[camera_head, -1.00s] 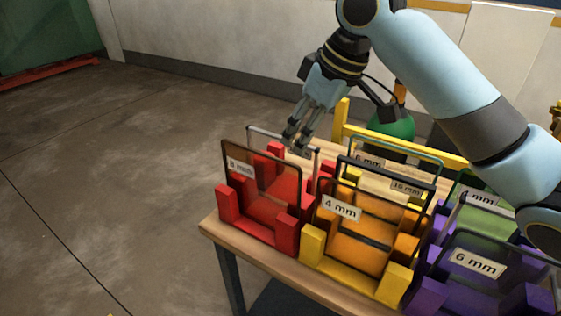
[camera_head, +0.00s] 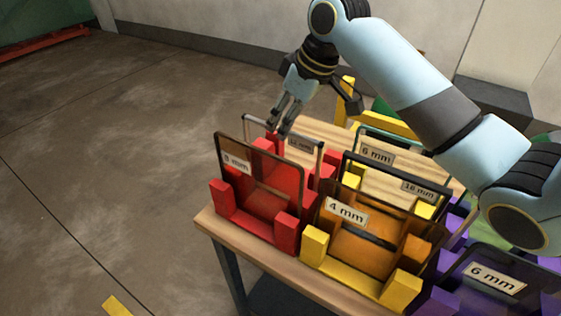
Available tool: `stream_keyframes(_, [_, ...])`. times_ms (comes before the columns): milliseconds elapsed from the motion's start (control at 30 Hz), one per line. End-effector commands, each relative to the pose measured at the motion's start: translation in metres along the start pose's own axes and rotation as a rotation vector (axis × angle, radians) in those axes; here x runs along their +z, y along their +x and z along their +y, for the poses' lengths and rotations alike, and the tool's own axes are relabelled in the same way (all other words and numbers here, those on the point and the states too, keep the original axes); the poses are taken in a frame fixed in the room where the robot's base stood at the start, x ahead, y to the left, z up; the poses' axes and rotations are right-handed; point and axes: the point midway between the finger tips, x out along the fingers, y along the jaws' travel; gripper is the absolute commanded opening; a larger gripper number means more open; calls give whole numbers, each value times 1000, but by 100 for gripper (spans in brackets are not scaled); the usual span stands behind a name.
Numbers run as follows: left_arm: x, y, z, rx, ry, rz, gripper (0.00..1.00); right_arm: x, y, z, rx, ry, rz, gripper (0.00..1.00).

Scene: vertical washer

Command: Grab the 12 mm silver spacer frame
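The silver spacer frame (camera_head: 318,149) stands upright in the rear slots of the red holder, its thin top bar sloping down to the right. A small tag (camera_head: 300,143) hangs inside it, too small to read surely. My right gripper (camera_head: 279,129) comes down from above over the middle of that top bar. Its two fingers are a little apart, with their tips at about the bar; I cannot tell whether the bar is between them or touched. My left gripper is out of view.
A dark 8 mm frame (camera_head: 219,143) stands in front in the red holder (camera_head: 286,236). Yellow (camera_head: 315,243) and purple holders with more labelled frames crowd the wooden table (camera_head: 211,220) to the right. Open floor lies to the left.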

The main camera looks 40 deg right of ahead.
Motion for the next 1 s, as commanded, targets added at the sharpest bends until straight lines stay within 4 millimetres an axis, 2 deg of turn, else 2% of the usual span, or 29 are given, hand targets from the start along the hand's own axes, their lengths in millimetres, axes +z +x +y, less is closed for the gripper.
stream_keyframes(100, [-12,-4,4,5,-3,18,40,0,15,-1,-2,1,-1,38])
stream_keyframes(200, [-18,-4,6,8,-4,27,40,0,22,0,0,0,0,38])
stream_keyframes(1000, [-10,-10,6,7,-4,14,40,2,26,0,1,0,0,38])
